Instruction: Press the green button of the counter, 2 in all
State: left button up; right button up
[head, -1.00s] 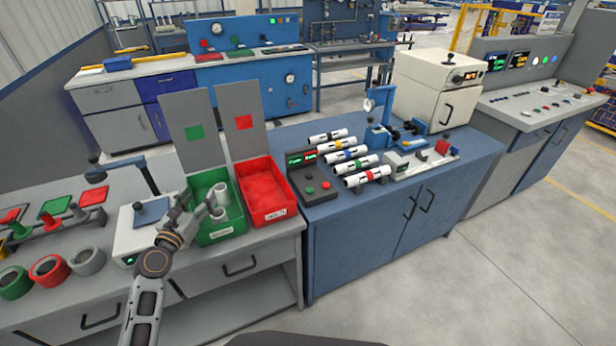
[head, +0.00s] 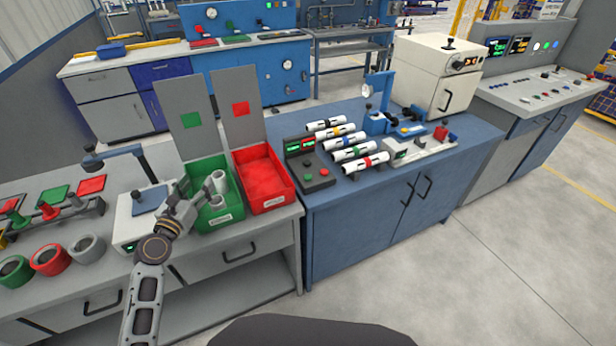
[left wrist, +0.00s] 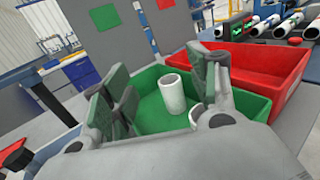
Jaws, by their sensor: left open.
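The counter (head: 309,164) is a dark box with a lit display and a green button (head: 309,177) beside a red one. It stands at the left end of the blue workbench, and its display also shows in the left wrist view (left wrist: 238,28). My left gripper (head: 190,200) is open over the near left side of the green bin (head: 221,222), well left of the counter and apart from it. In the left wrist view, its spread fingers (left wrist: 165,95) have a white pipe piece (left wrist: 173,92) beyond them in the bin. My right gripper is not in view.
The red bin (head: 267,204) lies between the green bin and the counter. A rack of white pipes with coloured bands (head: 350,152) stands right of the counter. A white box with a blue pad (head: 147,204) is left of my gripper.

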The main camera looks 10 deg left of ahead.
pick_arm(q)
jog(key=c, duration=1.2)
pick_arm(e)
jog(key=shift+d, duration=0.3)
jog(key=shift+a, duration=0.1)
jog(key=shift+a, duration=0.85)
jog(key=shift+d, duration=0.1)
